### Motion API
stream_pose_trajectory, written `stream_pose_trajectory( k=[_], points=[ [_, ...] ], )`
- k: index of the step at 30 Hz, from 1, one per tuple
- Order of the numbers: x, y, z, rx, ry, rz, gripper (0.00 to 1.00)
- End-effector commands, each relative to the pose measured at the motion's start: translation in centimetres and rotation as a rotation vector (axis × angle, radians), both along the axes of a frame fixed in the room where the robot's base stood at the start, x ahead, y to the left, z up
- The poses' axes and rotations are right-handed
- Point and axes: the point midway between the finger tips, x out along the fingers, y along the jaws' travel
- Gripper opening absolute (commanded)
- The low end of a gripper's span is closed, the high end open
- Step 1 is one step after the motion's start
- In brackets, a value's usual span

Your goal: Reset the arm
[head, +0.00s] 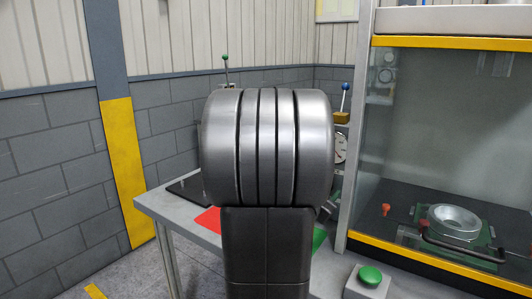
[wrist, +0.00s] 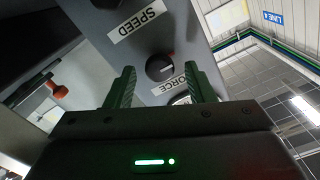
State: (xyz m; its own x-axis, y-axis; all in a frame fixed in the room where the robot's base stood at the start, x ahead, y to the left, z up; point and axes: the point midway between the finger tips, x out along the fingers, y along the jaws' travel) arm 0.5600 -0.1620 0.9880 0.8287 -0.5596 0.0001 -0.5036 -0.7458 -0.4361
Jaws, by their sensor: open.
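My gripper (wrist: 158,88) shows in the wrist view with its two green fingers apart and nothing between them. Behind the fingers is a grey panel (wrist: 185,25) with a dark knob (wrist: 160,67) and labels that read SPEED and FORCE. I cannot tell how far the fingers are from the panel. In the head view my own arm fills the middle, and my gripper is not visible there.
A grey table (head: 160,207) carries a red patch (head: 208,219) and a green patch (head: 319,238), partly hidden by my arm. At right stands a glass-fronted machine (head: 430,42) with a round metal part (head: 453,220) inside. A green button (head: 370,275) sits at the front.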

Motion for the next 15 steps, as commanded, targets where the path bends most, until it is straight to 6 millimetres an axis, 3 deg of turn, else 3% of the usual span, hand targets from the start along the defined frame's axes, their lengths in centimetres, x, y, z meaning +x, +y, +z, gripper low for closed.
stream_pose_trajectory(
  k=[12, 15],
  points=[
    [0.0, 0.2, 0.5, -0.367, 0.252, 0.003, 0.49],
    [-1.5, 1.4, 0.1, -0.379, 0.254, 0.006, 0.49]
  ],
)
